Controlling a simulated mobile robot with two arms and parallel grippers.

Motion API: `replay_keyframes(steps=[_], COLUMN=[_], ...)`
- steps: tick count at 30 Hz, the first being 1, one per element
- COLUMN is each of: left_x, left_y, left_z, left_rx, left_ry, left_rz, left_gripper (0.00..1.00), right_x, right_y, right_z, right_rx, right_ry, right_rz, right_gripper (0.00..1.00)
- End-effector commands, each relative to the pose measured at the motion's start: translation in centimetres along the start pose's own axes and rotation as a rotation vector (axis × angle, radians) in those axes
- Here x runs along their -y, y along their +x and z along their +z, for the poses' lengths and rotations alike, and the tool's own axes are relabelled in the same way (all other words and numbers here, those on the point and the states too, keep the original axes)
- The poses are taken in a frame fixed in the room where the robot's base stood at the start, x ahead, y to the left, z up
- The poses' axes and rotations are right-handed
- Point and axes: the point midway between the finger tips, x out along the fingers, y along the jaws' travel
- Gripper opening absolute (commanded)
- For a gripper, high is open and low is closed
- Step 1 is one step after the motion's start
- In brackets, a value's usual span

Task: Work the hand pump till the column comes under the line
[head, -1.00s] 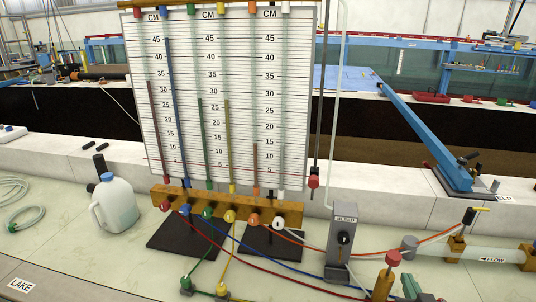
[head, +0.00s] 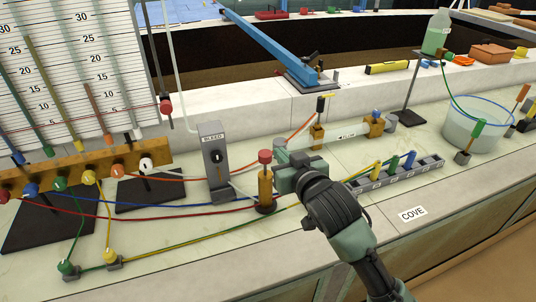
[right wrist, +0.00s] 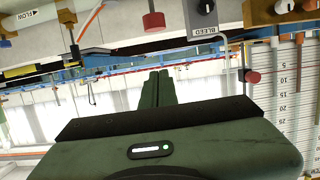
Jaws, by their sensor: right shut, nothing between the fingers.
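The hand pump (head: 265,190) is a brass cylinder with a red knob (head: 265,156) on top. The knob also shows in the right wrist view (right wrist: 153,21), which is upside down. My right gripper (head: 280,144) is shut and empty, just right of the red knob in the head view; whether it touches is unclear. Its shut fingers show in the wrist view (right wrist: 158,75). The scale board (head: 75,70) carries coloured columns. The orange column (head: 95,110) tops out near 13; the olive-yellow one stands higher. My left gripper is out of view.
A grey BLEED box (head: 215,160) stands left of the pump. Red, blue and green tubes cross the bench. A row of coloured plugs (head: 400,172), a stand with a green bottle (head: 436,32) and a clear tub (head: 475,125) are at right.

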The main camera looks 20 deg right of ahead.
Motion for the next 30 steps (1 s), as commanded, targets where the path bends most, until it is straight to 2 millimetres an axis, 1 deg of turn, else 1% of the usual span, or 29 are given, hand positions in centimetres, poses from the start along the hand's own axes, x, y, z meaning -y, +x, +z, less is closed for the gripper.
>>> replay_keyframes(steps=[4, 7, 11, 15, 18, 19, 21, 24, 30], left_x=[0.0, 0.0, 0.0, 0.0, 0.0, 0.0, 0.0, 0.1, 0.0], left_y=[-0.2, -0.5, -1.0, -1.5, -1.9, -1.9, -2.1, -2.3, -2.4], left_z=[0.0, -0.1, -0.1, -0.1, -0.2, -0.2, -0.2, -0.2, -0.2], left_rx=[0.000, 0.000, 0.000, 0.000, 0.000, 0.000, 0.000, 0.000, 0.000], left_ry=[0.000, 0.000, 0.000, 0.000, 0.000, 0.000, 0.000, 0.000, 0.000], left_rz=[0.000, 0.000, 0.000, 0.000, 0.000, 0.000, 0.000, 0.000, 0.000], left_gripper=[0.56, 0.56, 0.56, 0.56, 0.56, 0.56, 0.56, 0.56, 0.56], right_x=[0.0, -0.1, 0.0, -0.1, 0.0, 0.0, 0.0, 0.0, 0.0], right_y=[0.8, 2.2, 4.9, 8.0, 10.0, 10.4, 10.4, 10.7, 10.9], right_z=[0.0, -0.1, -0.2, -0.2, -0.1, 0.1, 1.7, 2.8, 3.9], right_rx=[0.002, 0.001, 0.002, 0.002, 0.002, 0.003, 0.007, 0.004, 0.001], right_ry=[0.000, 0.000, -0.001, 0.000, 0.000, 0.000, -0.001, 0.001, 0.000], right_rz=[0.001, 0.002, 0.002, 0.002, 0.001, 0.001, 0.001, 0.000, -0.001], right_gripper=[0.00, 0.00, 0.00, 0.00, 0.00, 0.00, 0.00, 0.00, 0.00])
